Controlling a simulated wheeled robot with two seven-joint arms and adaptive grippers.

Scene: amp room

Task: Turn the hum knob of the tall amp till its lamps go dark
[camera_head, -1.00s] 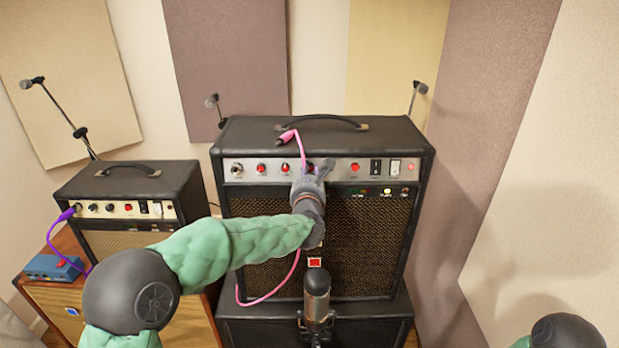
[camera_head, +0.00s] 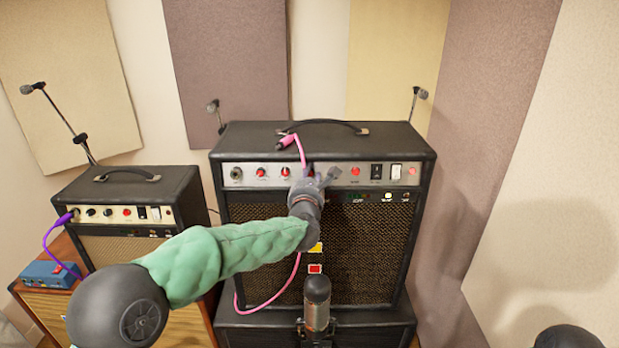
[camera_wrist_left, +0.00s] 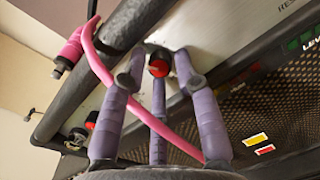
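The tall amp (camera_head: 240,141) stands in the middle of the head view, with a silver control panel (camera_head: 340,172) carrying red knobs and switches. Small lamps (camera_head: 358,197) show below the panel, some green and one bright white; green ones also show in the left wrist view (camera_wrist_left: 300,40). My left gripper (camera_head: 320,178) is at the panel. In the left wrist view its purple fingers (camera_wrist_left: 160,60) are spread on either side of a red knob (camera_wrist_left: 158,67), with gaps visible; contact cannot be told. The knob's label is hidden. My right gripper is out of view.
A microphone (camera_head: 317,300) stands before the tall amp. A smaller amp (camera_head: 130,190) with a purple cable and a blue pedal (camera_head: 50,272) are at the left.

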